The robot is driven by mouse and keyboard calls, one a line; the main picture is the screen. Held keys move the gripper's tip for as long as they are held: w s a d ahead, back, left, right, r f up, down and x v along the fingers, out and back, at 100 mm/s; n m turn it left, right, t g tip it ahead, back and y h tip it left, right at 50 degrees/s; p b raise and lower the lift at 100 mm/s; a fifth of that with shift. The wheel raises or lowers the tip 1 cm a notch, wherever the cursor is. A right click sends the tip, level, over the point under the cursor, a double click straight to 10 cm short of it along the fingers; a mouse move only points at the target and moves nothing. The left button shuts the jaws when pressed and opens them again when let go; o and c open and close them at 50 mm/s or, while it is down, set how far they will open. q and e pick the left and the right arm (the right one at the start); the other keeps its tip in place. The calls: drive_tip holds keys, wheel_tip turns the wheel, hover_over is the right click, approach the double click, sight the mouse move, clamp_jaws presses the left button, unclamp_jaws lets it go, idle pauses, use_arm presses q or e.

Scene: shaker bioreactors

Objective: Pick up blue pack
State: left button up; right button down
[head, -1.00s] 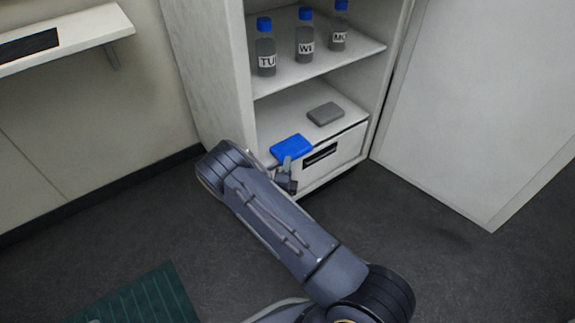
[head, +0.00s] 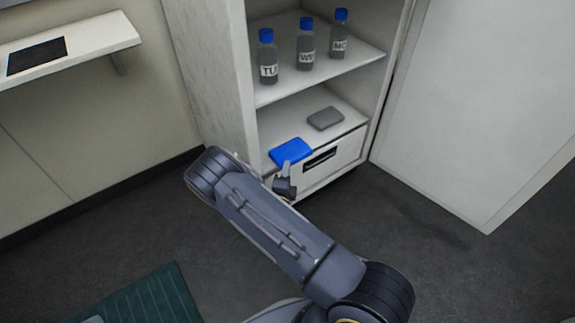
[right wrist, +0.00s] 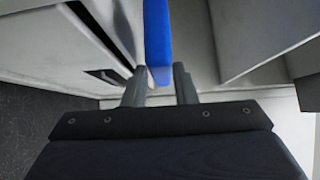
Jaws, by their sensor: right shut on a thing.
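The blue pack (head: 290,152) is at the front left of the lower cabinet shelf, by its front edge. My right gripper (head: 286,170) is at the pack's near side, partly behind my own arm. In the right wrist view the blue pack (right wrist: 157,40) appears edge-on between the two fingers of the gripper (right wrist: 160,80), which is shut on it. I cannot tell whether the pack touches the shelf or is just above it. My left gripper is not in view.
A grey pack (head: 326,118) lies farther back on the same shelf (head: 268,130). Blue-capped bottles, one marked TU (head: 268,60), stand on the upper shelf. A drawer front (head: 335,160) is below the pack. The open cabinet door (head: 480,110) is at right.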

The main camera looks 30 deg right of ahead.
drive_tip(key=s+a+r+p, duration=0.4)
drive_tip(key=s+a, duration=0.3)
drive_tip(key=s, duration=0.1)
drive_tip(key=shift+s, duration=0.2)
